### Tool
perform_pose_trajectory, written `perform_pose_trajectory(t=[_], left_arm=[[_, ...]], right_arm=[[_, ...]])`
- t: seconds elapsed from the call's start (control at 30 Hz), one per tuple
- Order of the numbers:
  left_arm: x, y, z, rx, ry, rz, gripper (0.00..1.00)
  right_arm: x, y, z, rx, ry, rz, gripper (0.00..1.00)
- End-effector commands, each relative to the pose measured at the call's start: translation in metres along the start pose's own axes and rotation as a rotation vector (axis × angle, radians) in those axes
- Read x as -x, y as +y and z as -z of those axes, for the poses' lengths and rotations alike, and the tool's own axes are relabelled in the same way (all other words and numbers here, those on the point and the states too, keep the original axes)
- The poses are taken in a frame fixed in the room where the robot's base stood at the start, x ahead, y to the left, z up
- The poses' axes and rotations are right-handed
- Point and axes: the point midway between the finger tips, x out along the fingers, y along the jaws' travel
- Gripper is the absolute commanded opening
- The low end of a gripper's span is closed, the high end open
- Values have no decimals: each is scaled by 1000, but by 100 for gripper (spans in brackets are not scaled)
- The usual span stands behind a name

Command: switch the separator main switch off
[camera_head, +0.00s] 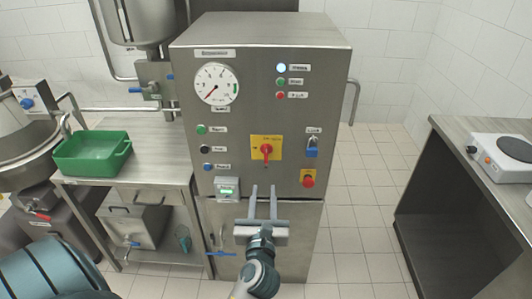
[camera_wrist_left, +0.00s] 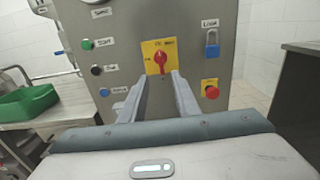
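The main switch is a red rotary handle (camera_head: 266,149) on a yellow plate (camera_head: 275,142), on the front of the steel cabinet (camera_head: 240,120). The handle stands about upright. In the left wrist view the red handle (camera_wrist_left: 160,62) shows just beyond my fingertips. My left gripper (camera_head: 264,189) is open and empty, with its two fingers parallel and pointing up at the cabinet. In the head view its tips appear below the yellow plate, apart from the handle. In the wrist view the handle lies between the tips' lines. My right gripper is not in view.
A blue padlock (camera_head: 311,148) and a red emergency button (camera_head: 308,180) are right of the switch. Several push buttons and a dial gauge (camera_head: 217,84) are to the left. A green tray (camera_head: 92,153) sits on a side table. The floor right of the cabinet is clear.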

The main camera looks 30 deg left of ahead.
Motion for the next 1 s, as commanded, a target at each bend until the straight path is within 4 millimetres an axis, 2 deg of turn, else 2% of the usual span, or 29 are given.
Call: perform_pose_trajectory(t=[0.37, 0.57, 0.77, 1.0], left_arm=[[-2, 0, 0, -1, 0, 1, 29], [-13, 0, 0, -2, 0, 1, 29], [-39, 0, -1, -1, 0, 0, 29], [-82, 0, -1, -1, 1, 0, 29]], right_arm=[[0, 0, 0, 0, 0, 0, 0], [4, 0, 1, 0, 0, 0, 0], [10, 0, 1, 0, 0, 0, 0], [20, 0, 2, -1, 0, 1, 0]])
